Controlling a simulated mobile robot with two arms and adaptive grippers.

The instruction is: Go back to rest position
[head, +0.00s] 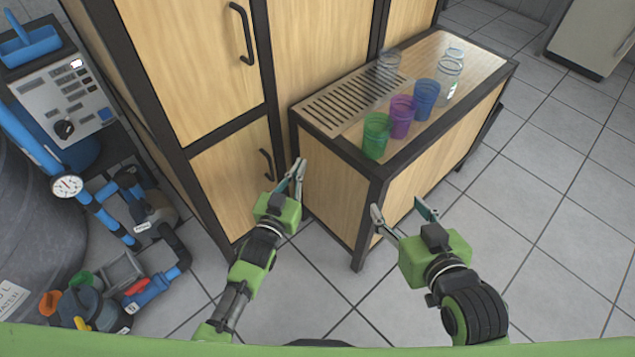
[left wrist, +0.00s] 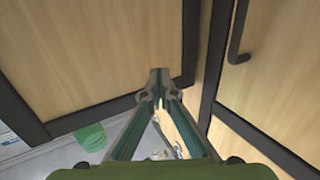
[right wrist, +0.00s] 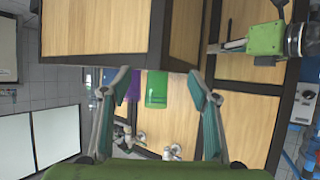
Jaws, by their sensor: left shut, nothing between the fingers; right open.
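My left gripper (head: 297,170) is in front of the wooden cabinet, near the left end of the low counter. Its fingers are closed with nothing between them; the left wrist view (left wrist: 158,78) shows the tips together. My right gripper (head: 398,210) is in front of the counter's near corner. Its fingers are spread and empty, as the right wrist view (right wrist: 160,82) also shows. Both arms reach forward over the floor, and neither gripper holds anything.
A green cup (head: 376,137), purple cup (head: 402,117), blue cup (head: 425,98) and clear glassware (head: 449,80) stand on the low counter (head: 482,67). The tall cabinet (head: 195,75) stands behind. Pipes and a gauge (head: 67,186) are at left. Tiled floor at right is clear.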

